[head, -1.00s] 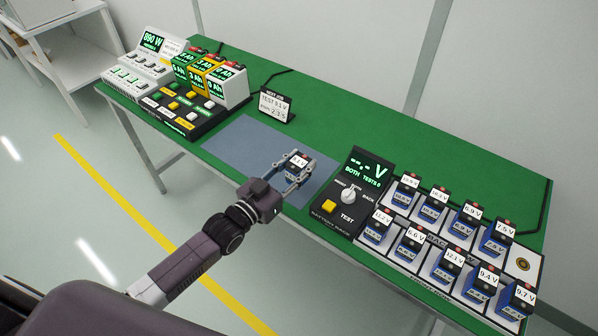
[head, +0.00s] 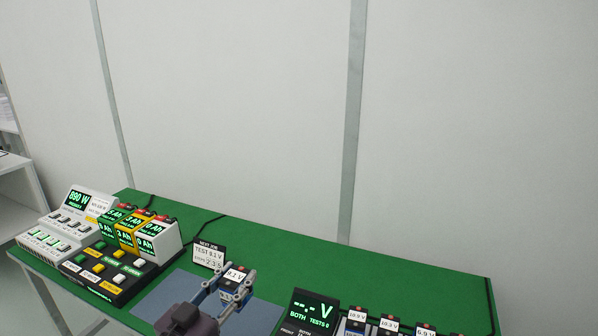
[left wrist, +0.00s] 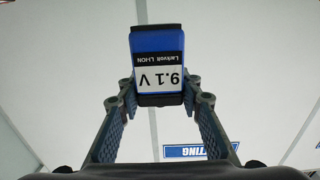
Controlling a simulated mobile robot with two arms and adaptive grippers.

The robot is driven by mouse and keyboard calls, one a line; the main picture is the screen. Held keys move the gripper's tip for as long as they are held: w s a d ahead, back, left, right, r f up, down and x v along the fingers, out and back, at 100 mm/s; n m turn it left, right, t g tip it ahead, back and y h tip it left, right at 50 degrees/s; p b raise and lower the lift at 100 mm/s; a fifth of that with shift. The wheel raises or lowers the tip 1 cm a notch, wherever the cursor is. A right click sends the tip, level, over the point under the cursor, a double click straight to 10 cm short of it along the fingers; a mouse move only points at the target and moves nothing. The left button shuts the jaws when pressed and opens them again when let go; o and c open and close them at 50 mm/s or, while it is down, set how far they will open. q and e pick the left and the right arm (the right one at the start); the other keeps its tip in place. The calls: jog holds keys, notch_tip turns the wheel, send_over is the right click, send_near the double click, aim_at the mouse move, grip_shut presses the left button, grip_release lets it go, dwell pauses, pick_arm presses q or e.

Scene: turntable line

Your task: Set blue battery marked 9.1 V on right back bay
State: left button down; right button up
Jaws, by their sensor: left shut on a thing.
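The blue battery (head: 231,290) with a white label is held in my left gripper (head: 236,286). In the left wrist view the battery (left wrist: 157,42) shows its 9.1 V label upside down, between the two fingers (left wrist: 158,96) of my gripper. The fingers are closed on its sides. I cannot tell how high it is above the grey-blue mat (head: 180,292). The rack of blue batteries (head: 388,325) is cut off at the bottom of the head view, and its right back end is out of frame. My right gripper is not in view.
The tester (head: 312,308) stands right of the gripper, its display reading "-.- V", BOTH, TESTS 0. A job sign (head: 209,256) stands behind the gripper. The green table (head: 330,262) is clear at the back.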

pick_arm(q)
jog(key=s+a+f+n+t+y, duration=0.1)
jog(key=s+a+n+y, duration=0.15)
jog(key=s, duration=0.35)
jog(key=s+a+f+n+y, duration=0.1)
jog(key=s+n+y, duration=0.1)
jog(key=s+y, duration=0.35)
jog(key=w+r+m+h, duration=0.1)
jog(key=w+h, duration=0.1)
jog(key=w, duration=0.2)
jog(key=w+d+r+m+h, duration=0.1)
jog(key=w+m+h, duration=0.1)
jog(key=w, duration=0.3)
jog(key=w+d+r+m+g+h, duration=0.1)
jog(key=w+h, duration=0.3)
jog(key=shift+w+d+m, duration=0.2)
jog(key=shift+d+m, duration=0.05)
jog(key=shift+m, duration=0.1)
notch_tip(320, 180, down, 20)
jog(key=shift+r, duration=0.2)
